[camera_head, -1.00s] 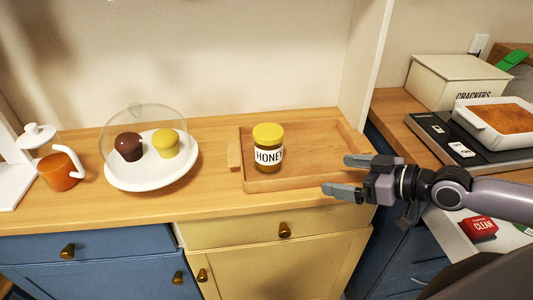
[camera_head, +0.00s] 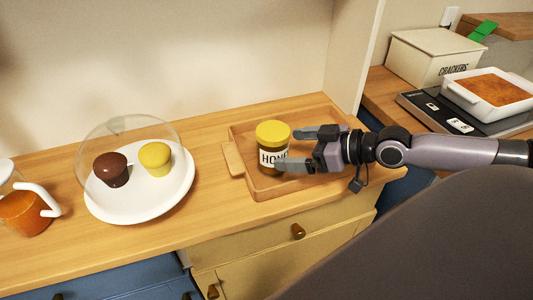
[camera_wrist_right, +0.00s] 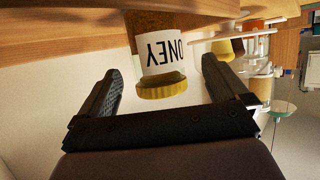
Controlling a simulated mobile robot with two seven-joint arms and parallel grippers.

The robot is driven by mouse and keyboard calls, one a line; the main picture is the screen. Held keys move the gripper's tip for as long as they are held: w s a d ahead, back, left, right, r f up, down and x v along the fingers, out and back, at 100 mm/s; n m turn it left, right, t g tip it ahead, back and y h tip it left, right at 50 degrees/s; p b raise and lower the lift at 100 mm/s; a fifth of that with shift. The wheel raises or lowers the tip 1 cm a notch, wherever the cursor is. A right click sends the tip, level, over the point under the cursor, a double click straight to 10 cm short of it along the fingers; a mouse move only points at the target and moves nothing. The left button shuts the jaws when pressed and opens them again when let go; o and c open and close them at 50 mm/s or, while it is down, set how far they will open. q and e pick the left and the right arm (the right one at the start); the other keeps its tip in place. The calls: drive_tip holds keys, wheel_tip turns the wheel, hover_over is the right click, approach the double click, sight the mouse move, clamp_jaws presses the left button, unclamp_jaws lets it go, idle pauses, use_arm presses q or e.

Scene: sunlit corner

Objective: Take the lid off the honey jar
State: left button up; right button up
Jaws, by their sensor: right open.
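The honey jar (camera_head: 270,158) stands upright in the wooden tray (camera_head: 240,132), with its yellow lid (camera_head: 273,132) on top. My right gripper (camera_head: 292,150) is open at the jar's right side, its fingers pointing left. One finger is at the jar's front and partly covers the label; the other is toward its back. In the right wrist view the jar (camera_wrist_right: 160,48) and its lid (camera_wrist_right: 162,88) appear upside down, between the two open fingers (camera_wrist_right: 165,80), with a gap on each side. My left gripper is not in view.
A white plate (camera_head: 128,207) with two muffins under a clear dome is at the left. An orange pitcher (camera_head: 25,212) stands at the far left edge. A crackers box (camera_head: 425,58) and a white baking dish (camera_head: 470,100) are on the right counter.

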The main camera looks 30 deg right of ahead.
sight(273, 151)
drive_tip(key=shift+w+f, duration=0.15)
drive_tip(key=shift+w+a+f+b, duration=0.25)
drive_tip(key=shift+w+a+b, duration=0.1)
drive_tip(key=shift+w, duration=0.1)
drive_tip(key=shift+w, duration=0.1)
drive_tip(key=shift+w+a+f, duration=0.2)
drive_tip(key=shift+w+f, duration=0.2)
drive_tip(key=shift+w+a+f, duration=0.2)
drive_tip(key=shift+w+f, duration=0.15)
drive_tip(key=shift+w, duration=0.1)
drive_tip(key=shift+w+a+f, duration=0.15)
drive_tip(key=shift+w+f, duration=0.15)
drive_tip(key=shift+w, duration=0.15)
drive_tip(key=shift+x, duration=0.85)
